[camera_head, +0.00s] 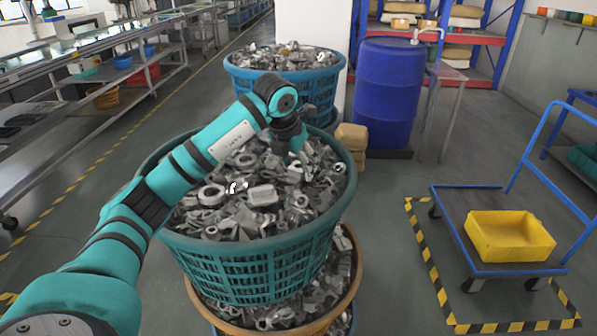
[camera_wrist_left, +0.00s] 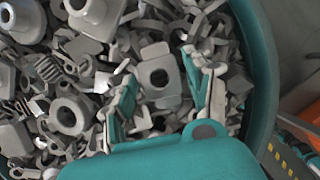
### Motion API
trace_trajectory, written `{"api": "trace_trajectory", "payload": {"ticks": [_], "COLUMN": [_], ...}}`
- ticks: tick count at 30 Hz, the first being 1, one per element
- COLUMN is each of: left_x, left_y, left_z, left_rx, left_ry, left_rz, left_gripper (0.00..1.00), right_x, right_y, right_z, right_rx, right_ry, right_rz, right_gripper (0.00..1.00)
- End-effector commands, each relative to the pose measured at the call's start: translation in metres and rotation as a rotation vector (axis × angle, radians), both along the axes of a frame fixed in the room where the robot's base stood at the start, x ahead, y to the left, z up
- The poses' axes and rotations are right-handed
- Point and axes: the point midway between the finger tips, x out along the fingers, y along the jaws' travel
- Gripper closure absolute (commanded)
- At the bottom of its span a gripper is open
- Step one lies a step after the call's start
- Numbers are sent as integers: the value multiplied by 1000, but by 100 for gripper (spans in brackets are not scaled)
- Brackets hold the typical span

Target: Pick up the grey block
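A teal basket (camera_head: 345,190) full of grey metal parts stands in the middle of the head view. My left arm reaches over it, and my left gripper (camera_head: 298,152) points down at the parts near its far right side. In the left wrist view the gripper (camera_wrist_left: 160,75) is open, its two teal-padded fingers apart. A grey block (camera_wrist_left: 162,92) with a round dark hole lies between the fingers in that view. I cannot tell whether the fingers touch it. Many similar grey parts surround it, so which one the task means is not certain. My right gripper is not in view.
The basket rim (camera_wrist_left: 262,70) is close on the right in the wrist view. A second blue basket (camera_head: 330,82) of parts and a blue barrel (camera_head: 388,95) stand behind. A trolley with a yellow bin (camera_head: 508,237) is at the right, with clear floor between.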

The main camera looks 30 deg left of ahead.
Motion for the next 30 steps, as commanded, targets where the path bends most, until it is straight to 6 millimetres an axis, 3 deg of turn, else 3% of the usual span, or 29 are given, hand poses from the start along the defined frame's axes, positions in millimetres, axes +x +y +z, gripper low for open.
{"api": "trace_trajectory", "payload": {"ticks": [1,11,22,30], "left_x": [0,0,1,1], "left_y": [0,0,0,0], "left_z": [0,1,7,40], "left_rx": [0,0,-1,0], "left_ry": [0,-1,-4,-7], "left_rz": [0,0,1,0], "left_gripper": [56,97,97,97], "right_x": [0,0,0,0], "right_y": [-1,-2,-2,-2], "right_z": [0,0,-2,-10], "right_rx": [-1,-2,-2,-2], "right_ry": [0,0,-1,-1], "right_rz": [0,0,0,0], "right_gripper": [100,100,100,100]}}
